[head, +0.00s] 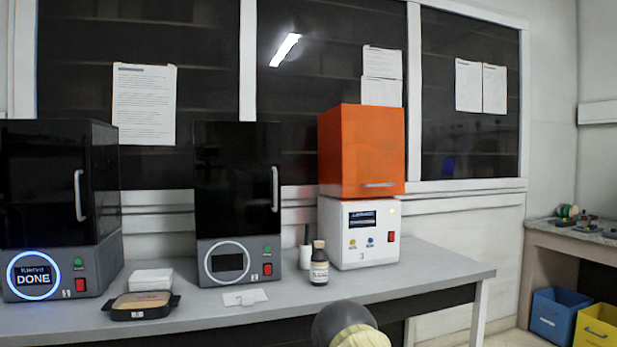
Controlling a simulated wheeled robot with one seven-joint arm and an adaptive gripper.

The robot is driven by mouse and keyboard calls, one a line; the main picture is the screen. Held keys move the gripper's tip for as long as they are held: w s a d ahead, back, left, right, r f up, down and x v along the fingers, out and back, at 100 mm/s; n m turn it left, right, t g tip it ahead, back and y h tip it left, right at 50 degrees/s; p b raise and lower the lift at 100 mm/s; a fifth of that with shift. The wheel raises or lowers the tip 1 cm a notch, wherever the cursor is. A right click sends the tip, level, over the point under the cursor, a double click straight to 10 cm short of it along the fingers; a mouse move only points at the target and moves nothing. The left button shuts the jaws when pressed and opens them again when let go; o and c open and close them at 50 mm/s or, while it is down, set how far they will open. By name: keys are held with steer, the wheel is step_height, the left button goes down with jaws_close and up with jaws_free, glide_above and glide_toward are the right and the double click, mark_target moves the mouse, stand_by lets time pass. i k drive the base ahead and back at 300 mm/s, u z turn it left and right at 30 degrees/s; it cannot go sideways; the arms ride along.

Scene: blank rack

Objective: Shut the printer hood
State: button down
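An orange printer hood (360,150) with a handle along its lower front edge sits above a white printer base (340,240). The base has a small display and several buttons, marked 3. The hood looks level on the base; I cannot tell whether it is fully down. Two dark machines also stand on the bench: one at left (50,180) with a lit ring reading DONE, and one in the middle (228,180) with an unlit ring. Their black fronts with vertical handles look closed. My gripper is not in view; a rounded part of my arm shows at the bottom.
On the grey bench (420,272) are a dark bottle (319,266), a black-rimmed tray (142,306), a white box (151,280) and a flat white piece (245,297). Blue (558,315) and yellow (597,326) bins stand at the right. The bench's right end is clear.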

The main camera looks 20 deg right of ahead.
mark_target(360, 145)
steer(key=z, duration=0.2)
steer(key=i, duration=1.1)
steer(key=z, duration=0.45)
